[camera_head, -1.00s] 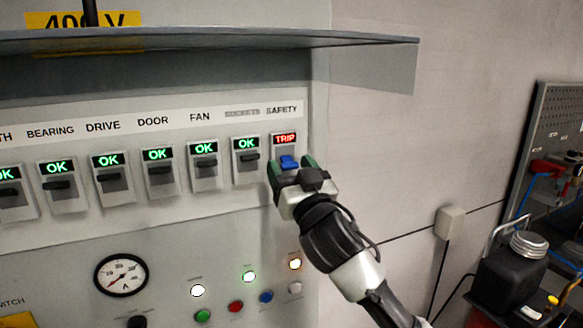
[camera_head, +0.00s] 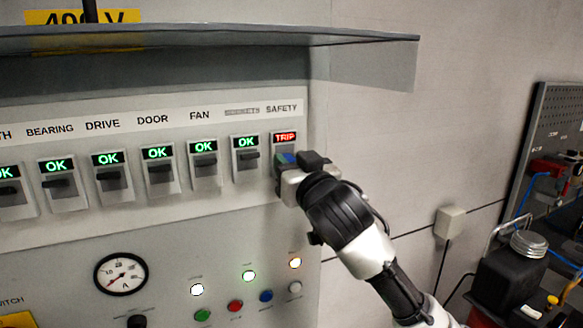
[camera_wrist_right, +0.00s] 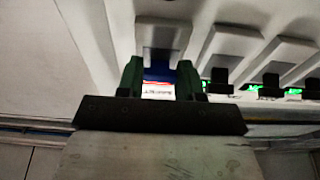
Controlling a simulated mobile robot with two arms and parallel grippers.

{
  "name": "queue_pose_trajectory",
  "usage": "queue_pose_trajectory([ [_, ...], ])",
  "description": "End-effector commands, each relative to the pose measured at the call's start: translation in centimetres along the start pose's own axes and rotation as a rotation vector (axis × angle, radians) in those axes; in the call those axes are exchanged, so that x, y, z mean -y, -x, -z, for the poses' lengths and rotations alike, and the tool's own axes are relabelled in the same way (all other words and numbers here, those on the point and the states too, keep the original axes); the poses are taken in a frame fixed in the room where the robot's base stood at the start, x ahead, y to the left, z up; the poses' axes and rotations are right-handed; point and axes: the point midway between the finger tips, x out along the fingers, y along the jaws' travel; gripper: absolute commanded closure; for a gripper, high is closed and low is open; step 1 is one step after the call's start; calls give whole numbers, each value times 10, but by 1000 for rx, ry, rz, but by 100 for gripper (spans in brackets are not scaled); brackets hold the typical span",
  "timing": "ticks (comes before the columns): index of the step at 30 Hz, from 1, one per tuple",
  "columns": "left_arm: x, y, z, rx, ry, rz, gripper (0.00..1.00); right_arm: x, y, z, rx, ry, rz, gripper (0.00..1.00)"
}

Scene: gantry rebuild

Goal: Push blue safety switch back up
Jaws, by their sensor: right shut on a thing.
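The blue safety switch (camera_head: 285,158) sits under the SAFETY label at the right end of the switch row. The red TRIP display (camera_head: 285,138) is lit above it. My right gripper (camera_head: 281,160) is at the switch and covers most of it in the head view. In the right wrist view, the two green fingers (camera_wrist_right: 160,78) stand on either side of the blue lever (camera_wrist_right: 158,74). The gripper is shut on the lever. My left gripper is not in view.
Dark switches with green OK displays stand to the left, the nearest being the SOCKETS switch (camera_head: 248,156). A grey hood (camera_head: 200,38) juts out above the panel. Lit lamps and buttons (camera_head: 235,306) are below. The wall to the right is mostly clear.

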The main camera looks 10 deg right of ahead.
Motion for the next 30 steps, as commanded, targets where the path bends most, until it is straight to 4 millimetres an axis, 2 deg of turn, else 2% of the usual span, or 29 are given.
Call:
queue_pose_trajectory([
  [15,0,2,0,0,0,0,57,1,-1,12,315,-1,2,88],
  [30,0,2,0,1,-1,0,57,0,-2,13,368,-1,0,88],
])
